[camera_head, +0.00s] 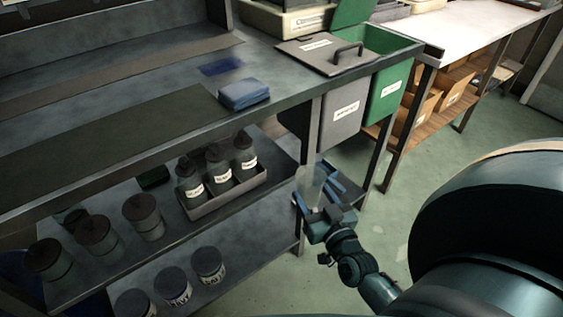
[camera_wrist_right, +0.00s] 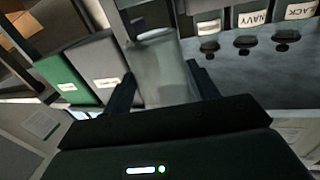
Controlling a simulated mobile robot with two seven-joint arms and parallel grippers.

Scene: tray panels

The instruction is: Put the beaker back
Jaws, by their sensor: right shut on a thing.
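A clear, pale beaker (camera_head: 311,184) is held upright in my right gripper (camera_head: 318,208), beside the right end of the workbench's shelves in the head view. In the right wrist view the beaker (camera_wrist_right: 163,72) stands between the two dark fingers of the right gripper (camera_wrist_right: 165,88), which is shut on it. The shelf behind the beaker carries a grey tray (camera_head: 232,196) with several dark labelled bottles. My left gripper is not in view.
The workbench top (camera_head: 130,95) holds a blue folded cloth (camera_head: 244,94). Grey (camera_head: 343,118) and green (camera_head: 388,92) labelled bins hang at its right end. Dark lidded jars (camera_head: 143,217) stand on the shelf, and labelled tins (camera_head: 208,265) lower down. Green floor lies to the right.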

